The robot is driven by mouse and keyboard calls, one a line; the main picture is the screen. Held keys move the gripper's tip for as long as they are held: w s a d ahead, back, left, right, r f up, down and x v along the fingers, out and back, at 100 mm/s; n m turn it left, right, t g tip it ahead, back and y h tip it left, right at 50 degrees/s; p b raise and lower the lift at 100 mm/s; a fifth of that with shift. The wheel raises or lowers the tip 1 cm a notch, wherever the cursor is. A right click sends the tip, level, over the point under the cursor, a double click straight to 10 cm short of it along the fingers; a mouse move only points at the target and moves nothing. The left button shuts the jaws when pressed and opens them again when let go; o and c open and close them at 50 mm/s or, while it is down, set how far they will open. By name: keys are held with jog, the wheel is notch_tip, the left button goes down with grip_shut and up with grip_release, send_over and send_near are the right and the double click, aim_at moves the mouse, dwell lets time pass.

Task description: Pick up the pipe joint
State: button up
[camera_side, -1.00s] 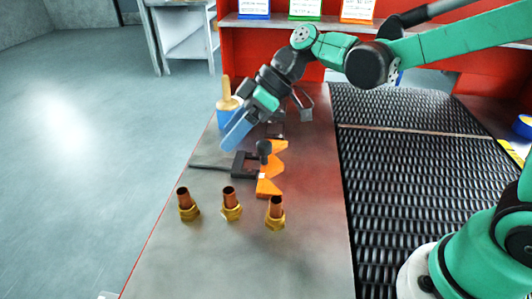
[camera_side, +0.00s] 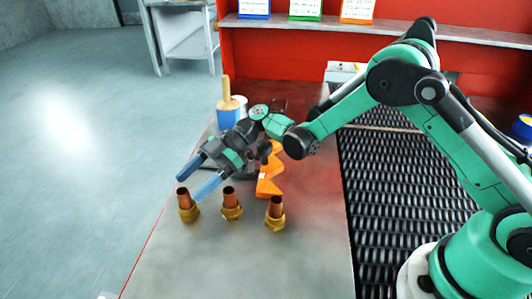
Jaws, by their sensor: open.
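Three copper-coloured pipe joints with brass nut bases stand upright in a row on the grey metal table. They are the left pipe joint (camera_side: 188,207), the middle pipe joint (camera_side: 231,206) and the right pipe joint (camera_side: 275,215). My gripper (camera_side: 194,188) is open, with its two blue fingers spread and pointing down and to the left. No joint is between the fingers as far as I can see; contact cannot be told from this view.
An orange bracket (camera_side: 267,184) stands just behind the right pipe joint, with a dark tool partly hidden behind my gripper. A blue container (camera_side: 229,116) with a wooden-handled item stands farther back. The black mesh belt (camera_side: 400,215) runs along the right. The front of the table is clear.

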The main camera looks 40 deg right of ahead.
aim_at(180, 214)
jog(key=shift+f, duration=0.35)
jog(key=x, duration=0.5)
grip_shut()
